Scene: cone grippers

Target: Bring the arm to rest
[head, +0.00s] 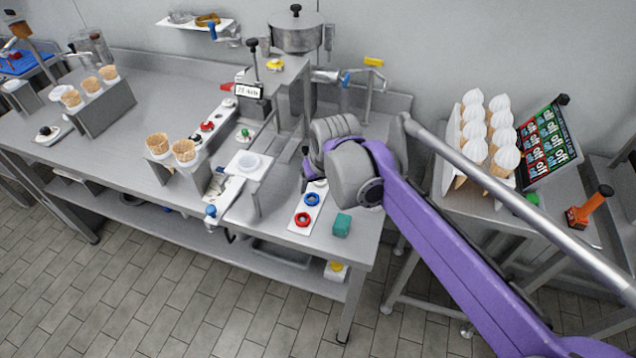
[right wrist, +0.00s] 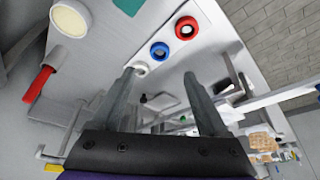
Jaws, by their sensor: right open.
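My right arm, purple and grey, comes in from the lower right of the head view and reaches over the right end of the steel table (head: 255,290). My right gripper (right wrist: 160,74) is open in the right wrist view, its two grey fingers apart with nothing between them. In the head view the grey wrist mostly hides it. Near the fingers in the wrist view is a white strip with a blue ring (right wrist: 160,50) and a red ring (right wrist: 186,28). These rings also show in the head view, blue (head: 312,198) and red (head: 303,219). My left gripper is not in view.
A teal block (head: 342,226) lies by the table's right end. Cones (head: 172,150) stand in a holder left of the machine (head: 285,85). At right, a side table holds white-topped cones (head: 475,130) and a sign panel (head: 545,140). The floor in front is clear.

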